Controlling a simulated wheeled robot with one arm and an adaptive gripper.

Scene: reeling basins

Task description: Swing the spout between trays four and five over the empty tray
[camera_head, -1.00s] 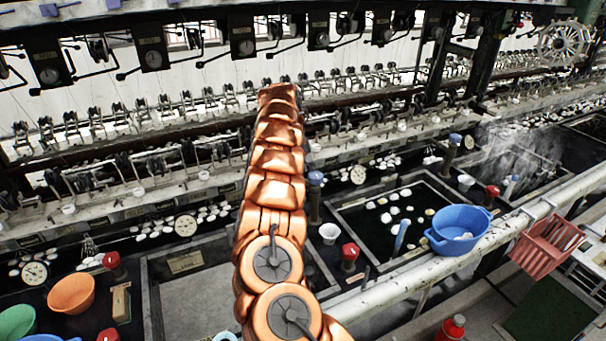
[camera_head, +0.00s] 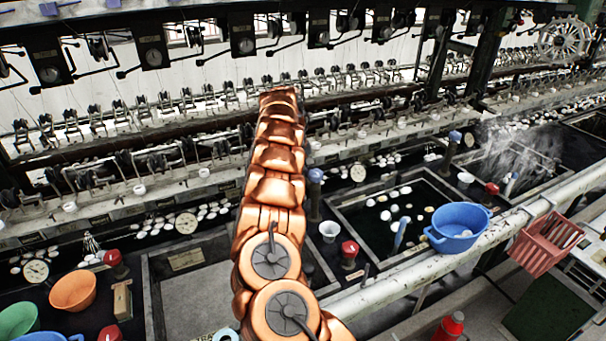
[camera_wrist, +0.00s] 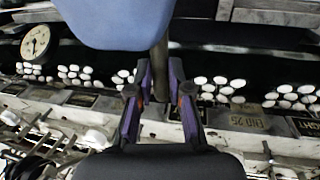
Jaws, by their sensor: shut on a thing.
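A spout with a blue cap and a dark post (camera_head: 315,200) stands just right of my arm in the head view. In the wrist view its blue cap (camera_wrist: 115,22) fills the upper left, and the post (camera_wrist: 160,70) runs down between my fingers. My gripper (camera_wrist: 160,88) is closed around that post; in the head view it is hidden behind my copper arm. An empty grey tray (camera_head: 160,320) lies left of my arm. A dark tray (camera_head: 338,212) with floating white cocoons lies to the right. The spout's outlet cannot be made out.
A white cup (camera_head: 329,232) and a red-topped knob (camera_head: 349,250) stand close right of my arm. A blue basin (camera_head: 458,235) and a red basket (camera_head: 545,243) sit along the front pipe. Orange (camera_head: 73,291) and green (camera_head: 18,318) bowls stand at left. Reeling machinery runs behind.

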